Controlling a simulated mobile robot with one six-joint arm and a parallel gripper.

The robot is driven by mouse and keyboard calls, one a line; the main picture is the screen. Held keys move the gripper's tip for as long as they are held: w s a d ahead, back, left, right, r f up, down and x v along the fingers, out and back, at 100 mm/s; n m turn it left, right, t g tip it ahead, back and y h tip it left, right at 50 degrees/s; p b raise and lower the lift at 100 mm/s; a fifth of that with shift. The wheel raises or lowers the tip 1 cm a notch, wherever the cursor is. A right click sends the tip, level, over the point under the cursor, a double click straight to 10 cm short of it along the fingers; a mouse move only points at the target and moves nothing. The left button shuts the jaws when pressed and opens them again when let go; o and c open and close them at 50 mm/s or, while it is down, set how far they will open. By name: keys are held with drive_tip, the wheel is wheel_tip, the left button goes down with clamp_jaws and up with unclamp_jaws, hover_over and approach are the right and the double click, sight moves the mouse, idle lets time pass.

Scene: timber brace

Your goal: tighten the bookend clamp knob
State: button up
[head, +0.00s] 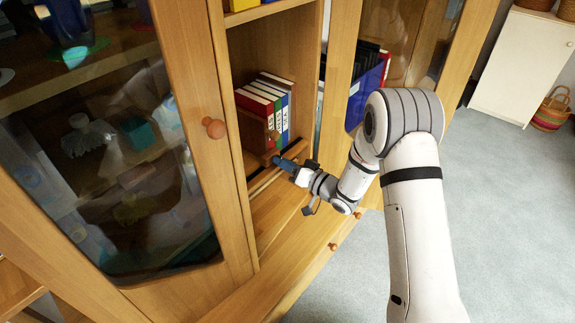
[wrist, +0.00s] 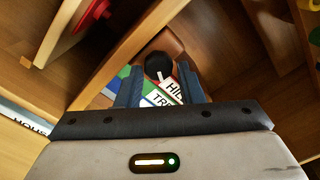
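The black round clamp knob (wrist: 158,65) shows in the wrist view, in front of the wooden bookend (wrist: 168,42). In the head view the bookend (head: 254,134) stands upright at the near end of a row of books (head: 268,96) on the cabinet shelf. My gripper (wrist: 159,72) has its two blue fingers apart, one on each side of the knob, with a visible gap to each. Whether the fingertips reach the knob's depth I cannot tell. In the head view my gripper (head: 280,160) is low in front of the bookend, and the knob cannot be made out clearly.
A glass cabinet door (head: 120,150) with a round wooden knob (head: 214,128) stands left of the opening. A wooden post (head: 338,70) and blue binder (head: 368,92) are on the right.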

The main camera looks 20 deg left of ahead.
drive_tip(key=o, duration=0.3)
drive_tip(key=shift+d+f, duration=0.1)
drive_tip(key=p+v, duration=0.1)
drive_tip(key=v, duration=0.6)
drive_tip(key=shift+s+d, duration=0.2)
drive_tip(key=shift+d, duration=0.15)
drive_tip(key=shift+c, duration=0.2)
